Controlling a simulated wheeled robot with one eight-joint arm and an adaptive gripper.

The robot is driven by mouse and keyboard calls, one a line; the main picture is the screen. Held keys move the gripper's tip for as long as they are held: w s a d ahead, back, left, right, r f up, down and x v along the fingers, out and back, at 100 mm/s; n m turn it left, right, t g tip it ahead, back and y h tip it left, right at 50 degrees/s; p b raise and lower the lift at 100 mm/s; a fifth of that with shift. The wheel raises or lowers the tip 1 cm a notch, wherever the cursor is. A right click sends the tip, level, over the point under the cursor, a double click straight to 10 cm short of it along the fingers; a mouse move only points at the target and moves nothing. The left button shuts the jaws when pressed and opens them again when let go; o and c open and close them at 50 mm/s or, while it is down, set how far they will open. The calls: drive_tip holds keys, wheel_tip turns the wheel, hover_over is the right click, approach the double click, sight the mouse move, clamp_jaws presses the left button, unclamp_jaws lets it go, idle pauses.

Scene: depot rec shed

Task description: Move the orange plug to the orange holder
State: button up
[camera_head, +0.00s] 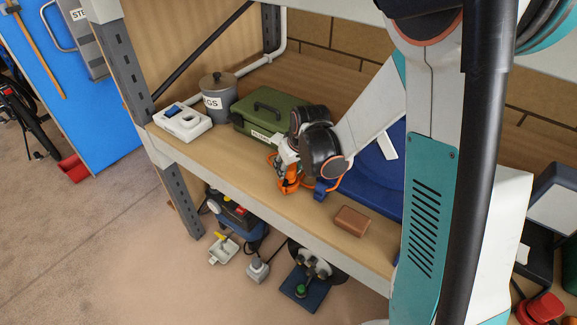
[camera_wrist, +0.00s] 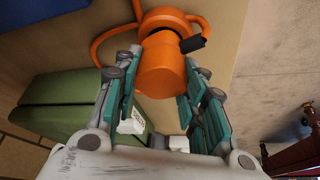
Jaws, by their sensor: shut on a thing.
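The orange plug (camera_head: 289,185) is at the front part of the wooden shelf, between the green box and the blue thing. My gripper (camera_head: 287,172) points down over it and is shut on it. In the wrist view the plug (camera_wrist: 163,66) is a thick orange cylinder between the finger pads of my gripper (camera_wrist: 158,92). An orange cable loops behind it, and a small black piece sticks out at its side. Whether the plug touches the shelf I cannot tell. I cannot make out a separate orange holder in either view.
A green box (camera_head: 268,108), a grey lidded pot (camera_head: 218,92) and a white device (camera_head: 184,122) stand left on the shelf (camera_head: 225,145). A brown block (camera_head: 352,221) lies near its front edge. A blue thing (camera_head: 378,176) is at right. Several devices stand below. A dark post rises at left.

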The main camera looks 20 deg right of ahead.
drive_tip(key=o, duration=1.1)
drive_tip(key=v, duration=1.2)
drive_tip(key=s+t+b, duration=0.1)
drive_tip(key=s+b, duration=0.2)
drive_tip(key=s, duration=0.3)
drive_tip(key=s+m+b, duration=0.1)
drive_tip(key=s+b, duration=0.2)
drive_tip(key=s, duration=0.3)
drive_tip(key=s+m+t+b, duration=0.1)
drive_tip(key=s+b, duration=0.1)
drive_tip(key=s, duration=0.4)
drive_tip(key=shift+s+a+f+t+h+b, duration=0.2)
drive_tip(key=shift+a+f+t+h+b, duration=0.1)
drive_tip(key=shift+a+f+h+b, duration=0.1)
